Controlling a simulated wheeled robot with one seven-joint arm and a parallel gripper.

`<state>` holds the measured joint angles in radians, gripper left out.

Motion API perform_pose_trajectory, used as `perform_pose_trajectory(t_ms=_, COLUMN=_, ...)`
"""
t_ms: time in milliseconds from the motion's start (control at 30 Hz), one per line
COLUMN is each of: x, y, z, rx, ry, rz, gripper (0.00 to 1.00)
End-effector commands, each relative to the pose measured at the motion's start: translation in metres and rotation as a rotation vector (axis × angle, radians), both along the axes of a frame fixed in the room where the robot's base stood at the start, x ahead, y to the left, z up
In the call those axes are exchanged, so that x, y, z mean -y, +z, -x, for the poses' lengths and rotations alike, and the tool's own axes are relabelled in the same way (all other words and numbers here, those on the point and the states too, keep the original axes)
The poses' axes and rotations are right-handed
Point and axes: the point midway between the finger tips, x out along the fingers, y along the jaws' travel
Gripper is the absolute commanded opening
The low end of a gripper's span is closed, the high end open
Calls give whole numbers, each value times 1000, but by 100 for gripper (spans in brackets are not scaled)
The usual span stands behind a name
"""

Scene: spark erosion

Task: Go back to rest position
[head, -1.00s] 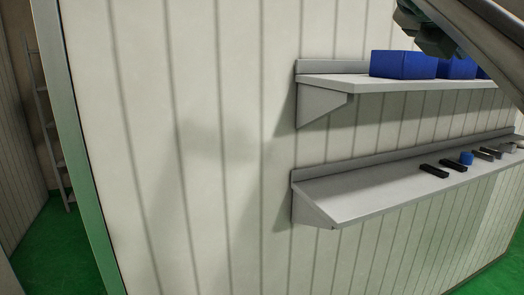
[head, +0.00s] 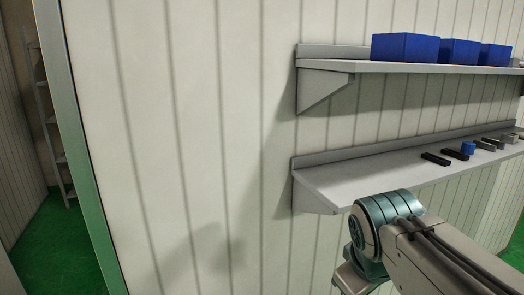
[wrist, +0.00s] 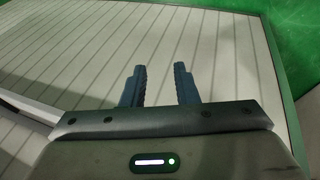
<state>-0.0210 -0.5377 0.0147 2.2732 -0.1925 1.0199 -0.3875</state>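My gripper (wrist: 160,72) shows in the wrist view with its two dark fingers apart and nothing between them. Beyond the fingers is the white panelled wall with its edge frame and a patch of green floor. In the head view my arm is at the lower right, bent, in front of the wall and below the lower shelf. The gripper itself cannot be made out in the head view.
An upper shelf (head: 380,67) holds blue bins (head: 404,47). A lower shelf (head: 345,181) holds several small dark blocks (head: 436,159) and a blue piece (head: 468,148). A ladder (head: 45,120) stands at the far left over green floor (head: 55,240). The left wall area is clear.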

Motion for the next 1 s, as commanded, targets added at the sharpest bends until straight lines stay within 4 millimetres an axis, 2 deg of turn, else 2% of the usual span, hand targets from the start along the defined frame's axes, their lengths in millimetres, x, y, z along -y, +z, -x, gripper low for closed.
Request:
perform_pose_trajectory(t_ms=33, x=-5, y=-24, z=10, rx=-4, ry=-87, rz=-75, gripper=27)
perform_pose_trajectory(t_ms=100, x=-12, y=-47, z=20, rx=-9, ry=-201, rz=-167, gripper=27)
perform_pose_trajectory(t_ms=200, x=-18, y=-70, z=31, rx=-15, ry=-328, rz=-260, gripper=27)
perform_pose_trajectory(t_ms=267, x=-21, y=-78, z=34, rx=-17, ry=-373, rz=-290, gripper=27)
perform_pose_trajectory(t_ms=1000, x=-21, y=-78, z=34, rx=-17, ry=-373, rz=-290, gripper=27)
